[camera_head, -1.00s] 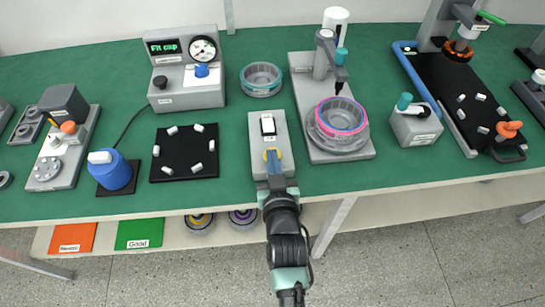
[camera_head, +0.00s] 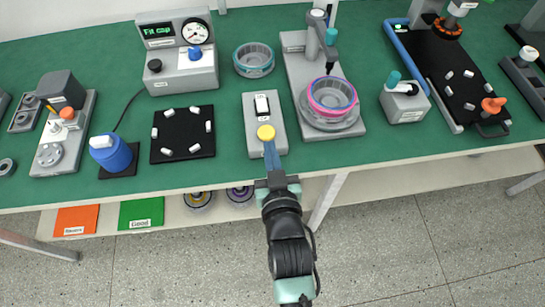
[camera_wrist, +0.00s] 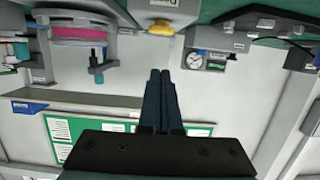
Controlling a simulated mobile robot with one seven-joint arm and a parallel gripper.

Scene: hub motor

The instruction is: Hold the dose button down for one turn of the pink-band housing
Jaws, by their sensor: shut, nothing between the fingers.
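The dose button is a yellow round knob (camera_head: 266,132) on the front of a grey box (camera_head: 251,112), and it also shows at the top of the wrist view (camera_wrist: 160,27). My gripper (camera_head: 270,148) is shut and empty, its fingertips just in front of the button. In the wrist view my gripper (camera_wrist: 160,72) shows a gap between its tips and the button. The pink-band housing (camera_head: 332,94) sits on a grey round turntable (camera_head: 333,122) to the right, and its pink band (camera_wrist: 80,33) shows in the wrist view at upper left.
A white rocker switch (camera_head: 261,105) is behind the button on the same box. A teal-band housing (camera_head: 253,60) stands behind. A black mat with several white pegs (camera_head: 182,135) lies left. A teal-knobbed grey block (camera_head: 405,102) stands right of the turntable.

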